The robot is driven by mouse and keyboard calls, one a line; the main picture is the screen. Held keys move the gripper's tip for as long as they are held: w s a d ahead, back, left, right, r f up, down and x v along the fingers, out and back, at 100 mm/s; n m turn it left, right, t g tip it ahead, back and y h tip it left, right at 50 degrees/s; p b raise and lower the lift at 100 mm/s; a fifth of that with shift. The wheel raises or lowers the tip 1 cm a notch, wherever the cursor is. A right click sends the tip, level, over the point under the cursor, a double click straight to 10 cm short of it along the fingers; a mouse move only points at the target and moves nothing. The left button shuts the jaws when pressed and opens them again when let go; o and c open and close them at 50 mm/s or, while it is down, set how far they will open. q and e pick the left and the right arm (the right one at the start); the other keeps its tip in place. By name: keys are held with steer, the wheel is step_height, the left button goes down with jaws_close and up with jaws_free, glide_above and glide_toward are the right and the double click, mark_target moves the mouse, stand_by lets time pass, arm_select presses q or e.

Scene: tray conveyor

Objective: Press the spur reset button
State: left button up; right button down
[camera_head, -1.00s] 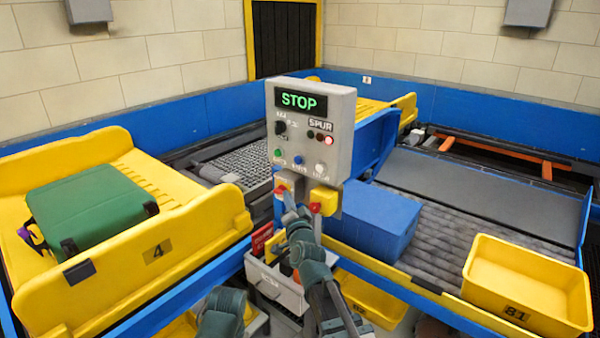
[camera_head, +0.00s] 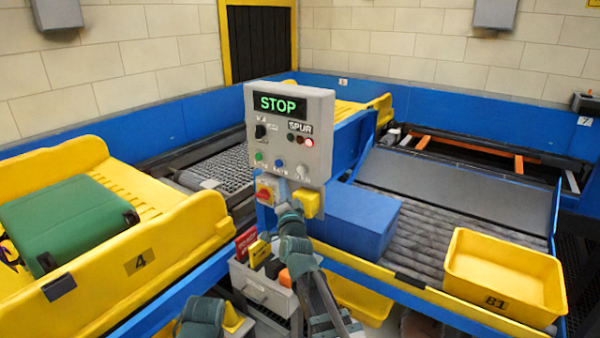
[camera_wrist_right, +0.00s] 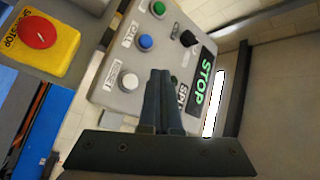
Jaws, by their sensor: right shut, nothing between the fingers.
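The grey control panel (camera_head: 290,130) shows a green STOP on its display and has a SPUR label. Its lower row holds a green button (camera_head: 258,156), a blue button (camera_head: 279,164) and a white button (camera_head: 301,169); their small labels are hard to read. My right gripper (camera_head: 284,187) is shut and empty, in front of the panel's lower part, below the blue button. In the right wrist view the shut fingers (camera_wrist_right: 161,85) point at the panel, beside the white button (camera_wrist_right: 130,81); contact cannot be told.
A green suitcase (camera_head: 68,225) lies in a yellow tray (camera_head: 190,225) at left. A blue box (camera_head: 362,218) and yellow bin (camera_head: 505,275) stand on the right rollers.

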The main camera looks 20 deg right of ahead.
steer(key=shift+w+d, duration=1)
steer(key=shift+d, duration=0.25)
steer(key=shift+w+d, duration=0.95)
steer(key=shift+d, duration=0.25)
steer(key=shift+w+d, duration=0.25)
steer(key=shift+d, duration=0.1)
steer(key=shift+w+d, duration=0.3)
steer(key=shift+d, duration=0.1)
stand_by(1.1)
steer(key=shift+s+a, duration=0.6)
steer(key=shift+a, duration=0.15)
steer(key=s+a, duration=0.1)
steer(key=a, duration=0.1)
steer(key=s+a, duration=0.2)
stand_by(0.7)
